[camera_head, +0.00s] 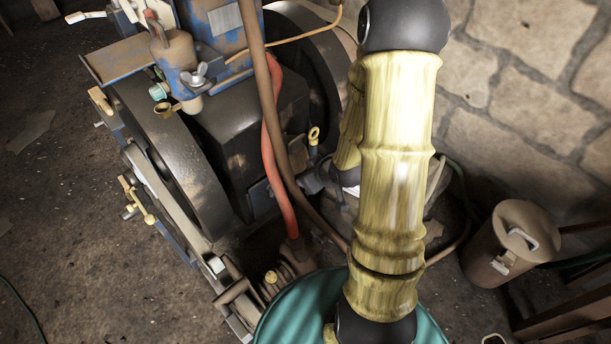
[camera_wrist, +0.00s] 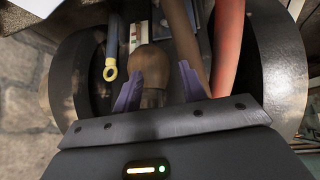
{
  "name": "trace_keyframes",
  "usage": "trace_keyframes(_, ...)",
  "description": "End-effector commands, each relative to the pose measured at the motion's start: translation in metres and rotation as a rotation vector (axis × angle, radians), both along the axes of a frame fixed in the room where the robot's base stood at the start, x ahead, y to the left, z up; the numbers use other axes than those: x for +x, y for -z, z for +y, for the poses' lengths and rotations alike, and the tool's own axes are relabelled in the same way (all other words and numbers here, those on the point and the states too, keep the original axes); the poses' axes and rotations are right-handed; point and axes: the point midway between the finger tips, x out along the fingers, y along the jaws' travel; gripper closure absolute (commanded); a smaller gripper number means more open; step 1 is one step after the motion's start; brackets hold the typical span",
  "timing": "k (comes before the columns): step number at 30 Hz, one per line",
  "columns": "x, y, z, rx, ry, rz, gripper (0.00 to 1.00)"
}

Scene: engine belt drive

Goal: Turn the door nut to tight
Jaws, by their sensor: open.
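My gripper (camera_wrist: 160,86) shows in the wrist view, with its two purple fingers spread apart. A rounded brown knob (camera_wrist: 151,62), which may be the door nut, appears between the fingers. I cannot tell whether either finger touches it, and its lower part merges with a ribbed brown piece. How tight it is does not show. In the head view my yellow arm largely hides the gripper and the spot where it works. A metal wing nut (camera_head: 197,75) sits on the engine's upper left, away from my arm.
A red hose (camera_wrist: 227,50) runs close on the right. Large dark flywheels (camera_head: 180,165) flank the engine. A brown can (camera_head: 512,243) stands by the stone wall. The floor at left is mostly clear.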

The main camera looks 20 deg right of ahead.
Motion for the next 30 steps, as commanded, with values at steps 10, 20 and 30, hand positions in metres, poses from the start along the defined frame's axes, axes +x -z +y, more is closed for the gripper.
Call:
trace_keyframes(10,-0.021,-0.036,0.008,-0.07,0.109,0.149,0.58)
trace_keyframes(20,-0.084,-0.096,0.044,-0.026,0.316,0.374,0.58)
trace_keyframes(30,-0.11,-0.111,0.059,0.016,0.369,0.457,0.58)
